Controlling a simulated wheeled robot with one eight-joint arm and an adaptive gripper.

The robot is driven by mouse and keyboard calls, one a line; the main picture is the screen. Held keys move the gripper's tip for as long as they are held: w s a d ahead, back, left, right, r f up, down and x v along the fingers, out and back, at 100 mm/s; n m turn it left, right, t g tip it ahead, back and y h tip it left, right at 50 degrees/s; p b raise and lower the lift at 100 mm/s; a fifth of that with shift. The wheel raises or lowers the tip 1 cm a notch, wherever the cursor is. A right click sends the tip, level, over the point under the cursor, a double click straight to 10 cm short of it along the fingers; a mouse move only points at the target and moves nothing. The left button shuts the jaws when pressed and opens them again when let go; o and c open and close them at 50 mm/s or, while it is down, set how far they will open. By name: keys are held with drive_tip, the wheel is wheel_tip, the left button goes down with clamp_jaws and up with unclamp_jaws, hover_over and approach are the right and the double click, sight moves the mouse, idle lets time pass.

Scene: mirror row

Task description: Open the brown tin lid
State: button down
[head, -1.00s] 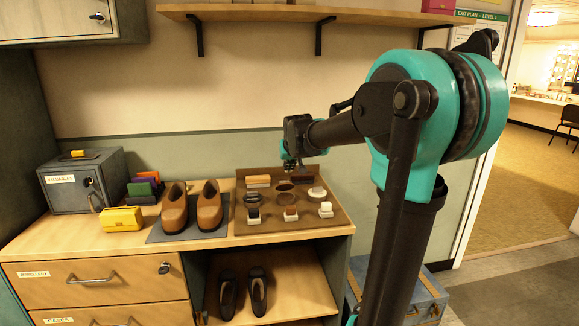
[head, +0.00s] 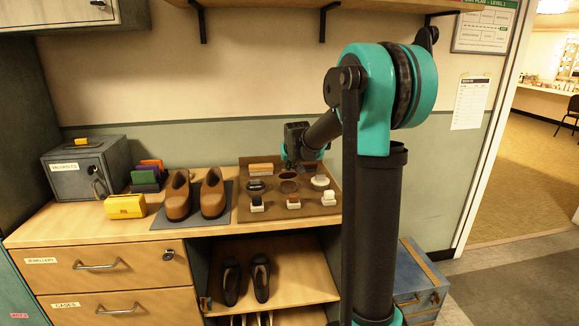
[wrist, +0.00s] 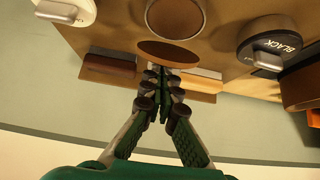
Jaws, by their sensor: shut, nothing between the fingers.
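The brown tin (head: 288,187) is in the middle of the brown tray on the counter. In the wrist view its round brown face (wrist: 175,17) shows at the top. A narrower brown ellipse, seemingly its lid (wrist: 168,53), lies tilted between that face and my fingers; it also shows behind the tin in the head view (head: 289,175). My gripper (wrist: 160,75) is shut and empty, its fingertips close to the lid's wall-side edge. Whether they touch it I cannot tell.
A tin marked BLACK (wrist: 270,45) and a white tin (head: 320,182) flank the brown one. Brushes (head: 261,168) line the tray's (head: 273,210) back, more its front. Brown shoes (head: 212,195), a yellow box (head: 125,206) and a grey safe (head: 85,170) stand left.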

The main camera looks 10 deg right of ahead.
drive_tip(key=shift+w+r+g, duration=0.1)
drive_tip(key=shift+w+g, duration=0.15)
drive_tip(key=shift+g, duration=0.15)
drive_tip(key=shift+w+r+g, duration=0.15)
drive_tip(key=shift+w+g, duration=0.35)
drive_tip(key=shift+g, duration=0.2)
drive_tip(key=shift+w+g, duration=0.4)
drive_tip(key=shift+g, duration=0.1)
drive_tip(key=w+g, duration=0.2)
drive_tip(key=g, duration=0.1)
drive_tip(key=shift+w, duration=0.65)
idle(0.4)
drive_tip(key=shift+s+f, duration=0.15)
drive_tip(key=shift+f, duration=0.05)
